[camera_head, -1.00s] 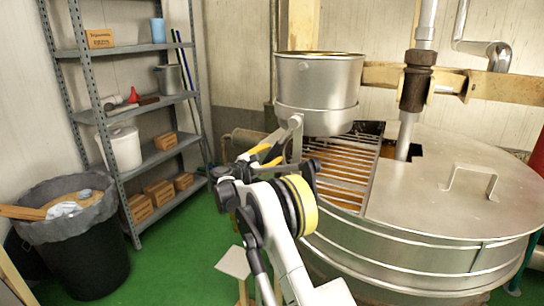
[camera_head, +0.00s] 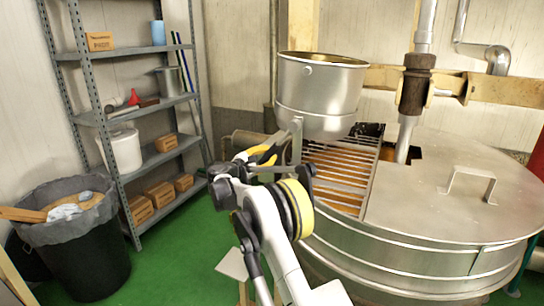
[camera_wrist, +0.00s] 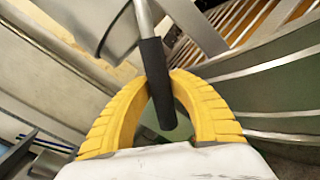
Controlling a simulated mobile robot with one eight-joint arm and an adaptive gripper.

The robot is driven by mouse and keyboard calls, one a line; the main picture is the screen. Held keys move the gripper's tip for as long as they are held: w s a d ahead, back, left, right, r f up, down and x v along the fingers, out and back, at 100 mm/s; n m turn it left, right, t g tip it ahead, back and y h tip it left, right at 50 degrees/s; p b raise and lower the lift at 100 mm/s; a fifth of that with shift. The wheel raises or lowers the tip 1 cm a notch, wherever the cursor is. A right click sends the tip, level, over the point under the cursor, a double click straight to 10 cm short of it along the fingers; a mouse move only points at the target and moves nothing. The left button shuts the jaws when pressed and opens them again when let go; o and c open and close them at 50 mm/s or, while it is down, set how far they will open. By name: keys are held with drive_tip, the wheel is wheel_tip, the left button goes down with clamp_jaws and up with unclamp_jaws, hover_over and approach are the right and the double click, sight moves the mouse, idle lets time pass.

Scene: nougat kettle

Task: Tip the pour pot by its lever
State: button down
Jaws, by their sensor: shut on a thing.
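The pour pot (camera_head: 318,92) is a round steel vessel above the grated opening of the large kettle. It looks slightly tilted, and its rim is high in the head view. Its lever shows in the wrist view as a metal rod with a black grip (camera_wrist: 156,80). My gripper (camera_head: 270,152) is beside the pot at its lower left. In the wrist view the yellow fingers of my gripper (camera_wrist: 168,78) are closed around the black grip, one on each side. In the head view my gripper and wrist hide most of the lever.
The large steel kettle (camera_head: 440,225) with a flat lid and lid handle (camera_head: 470,183) fills the right. Its grate (camera_head: 340,175) lies under the pot. A shelf rack (camera_head: 120,115) and a black bin (camera_head: 85,250) stand at left. Green floor between them is clear.

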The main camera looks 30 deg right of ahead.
drive_tip(key=w+a+r+m+p, duration=0.2)
drive_tip(key=r+p, duration=0.1)
drive_tip(key=w+a+r+m+y+p, duration=0.1)
drive_tip(key=r, duration=0.1)
drive_tip(key=shift+w+r, duration=0.15)
drive_tip(key=shift+w, duration=0.05)
wheel_tip(320, 180, up, 20)
drive_tip(key=s+d+m+t+y+p, duration=0.1)
drive_tip(key=s+m+t+y+p, duration=0.1)
drive_tip(key=m+p, duration=0.9)
drive_tip(key=shift+d+f+m+t+y+p, duration=0.35)
drive_tip(key=shift+m+y, duration=0.35)
drive_tip(key=shift+m, duration=0.4)
drive_tip(key=shift+d+r, duration=0.1)
drive_tip(key=c, duration=1.5)
unclamp_jaws()
drive_tip(key=shift+s, duration=0.1)
drive_tip(key=o, duration=0.3)
drive_tip(key=shift+s+r, duration=0.15)
